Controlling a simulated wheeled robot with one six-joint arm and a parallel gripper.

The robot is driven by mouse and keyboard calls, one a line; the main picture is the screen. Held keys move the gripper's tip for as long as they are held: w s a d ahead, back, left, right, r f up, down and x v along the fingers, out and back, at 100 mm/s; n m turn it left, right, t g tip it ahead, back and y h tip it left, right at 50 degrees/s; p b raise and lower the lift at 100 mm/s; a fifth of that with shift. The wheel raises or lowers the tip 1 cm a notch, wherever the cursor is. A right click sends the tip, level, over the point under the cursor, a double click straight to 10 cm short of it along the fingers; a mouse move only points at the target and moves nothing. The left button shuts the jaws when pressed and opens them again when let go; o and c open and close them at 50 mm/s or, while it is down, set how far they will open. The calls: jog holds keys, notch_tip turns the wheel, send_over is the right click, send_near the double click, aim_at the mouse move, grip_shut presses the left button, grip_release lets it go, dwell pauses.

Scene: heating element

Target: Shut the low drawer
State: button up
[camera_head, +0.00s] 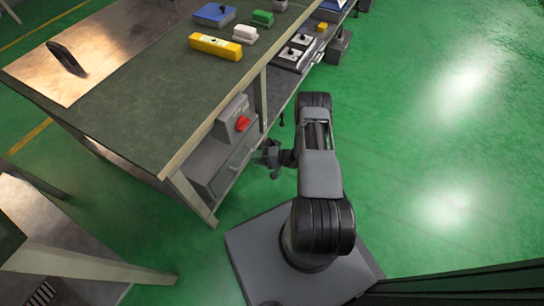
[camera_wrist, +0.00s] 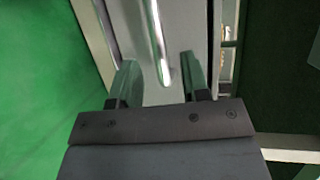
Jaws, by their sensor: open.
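The grey drawer unit (camera_head: 228,168) is under the green-topped workbench, with its handle side facing my arm. My gripper (camera_head: 268,157) is just in front of it, at its right end. In the wrist view, my open gripper (camera_wrist: 158,78) points at a grey drawer front (camera_wrist: 186,35). A shiny bar handle (camera_wrist: 155,42) runs between the two fingers, and the fingers are not closed on it. I cannot tell whether the fingers touch the front or how far the drawer is out.
A grey box with a red knob (camera_head: 241,123) sits above the drawer unit. A bench leg (camera_head: 192,198) stands left of the drawer. Green floor (camera_head: 430,170) is clear to the right.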

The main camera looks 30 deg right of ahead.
jog(key=p+v, duration=0.1)
jog(key=v, duration=0.7)
dwell(0.4)
jog(key=a+r+n+g+h+p, duration=0.1)
jog(key=a+r+n+g+p, duration=0.3)
jog(key=r, duration=0.8)
jog(key=r+g+h+p, duration=0.15)
jog(key=r+p, duration=0.45)
jog(key=r, duration=0.6)
jog(key=a+r+n+g+h+p, duration=0.1)
jog(key=a+r+g+p, duration=0.3)
jog(key=r, duration=0.8)
jog(key=s+r+t+h+p, duration=0.1)
jog(key=s+r+h+p, duration=0.2)
jog(key=r, duration=0.9)
jog(key=s+a+r+n+t+h+p, duration=0.1)
jog(key=s+r+p, duration=0.4)
jog(key=r+p, duration=0.5)
jog(key=s+r+n+t+h+p, duration=0.1)
jog(key=s+r+t+h+p, duration=0.2)
jog(key=r, duration=1.3)
jog(key=s+h+p, duration=0.1)
jog(key=h+p, duration=0.2)
jog(key=p, duration=0.1)
jog(key=shift+a, duration=0.35)
jog(key=shift+s, duration=0.15)
